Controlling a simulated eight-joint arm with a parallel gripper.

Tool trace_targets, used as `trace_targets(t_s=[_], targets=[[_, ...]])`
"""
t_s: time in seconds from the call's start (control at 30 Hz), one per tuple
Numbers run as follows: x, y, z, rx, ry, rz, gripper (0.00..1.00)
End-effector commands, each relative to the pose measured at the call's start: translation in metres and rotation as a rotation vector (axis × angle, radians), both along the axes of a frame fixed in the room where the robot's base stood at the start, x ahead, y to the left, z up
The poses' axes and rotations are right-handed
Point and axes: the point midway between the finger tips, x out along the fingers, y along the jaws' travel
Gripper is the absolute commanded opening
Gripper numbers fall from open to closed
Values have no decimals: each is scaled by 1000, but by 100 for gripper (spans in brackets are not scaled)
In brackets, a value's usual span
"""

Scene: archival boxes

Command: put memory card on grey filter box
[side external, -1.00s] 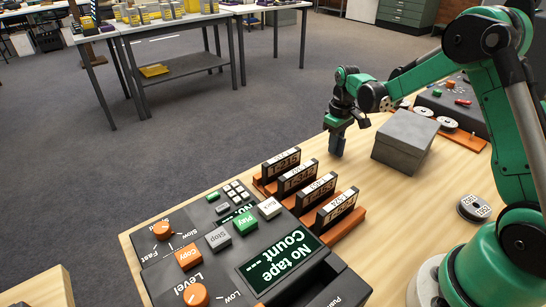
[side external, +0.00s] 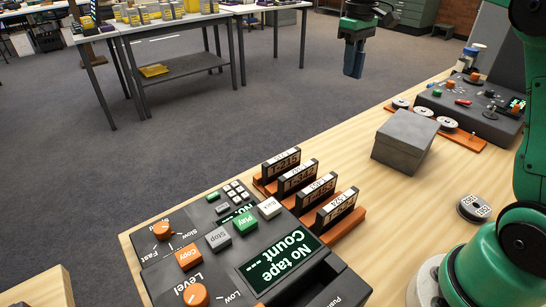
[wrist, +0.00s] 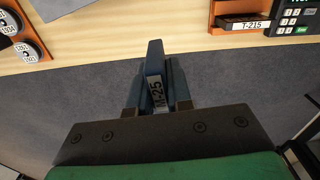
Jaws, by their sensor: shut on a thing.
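The grey filter box (side external: 405,138) is a plain closed grey box on the wooden table, right of centre in the side view. My gripper (side external: 353,64) hangs well above the table level, up and left of the box in that picture. In the wrist view my gripper (wrist: 157,100) is shut on a dark blue memory card (wrist: 155,58) with a white label that seems to read M-25. The fingers hide part of the card. The card and the blue fingers are hard to tell apart in the side view.
A black deck (side external: 240,245) with orange knobs and a row of upright labelled tapes (side external: 300,178) in orange racks stand left of the box. White reels (side external: 423,111) and another control panel (side external: 470,110) are behind it. A small reel (side external: 474,207) lies to its right.

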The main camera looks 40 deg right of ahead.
Motion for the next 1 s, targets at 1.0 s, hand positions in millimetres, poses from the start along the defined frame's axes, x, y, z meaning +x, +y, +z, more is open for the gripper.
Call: trace_targets(t_s=[1.0], targets=[[-100,-134,24,0,-2,-72,0]])
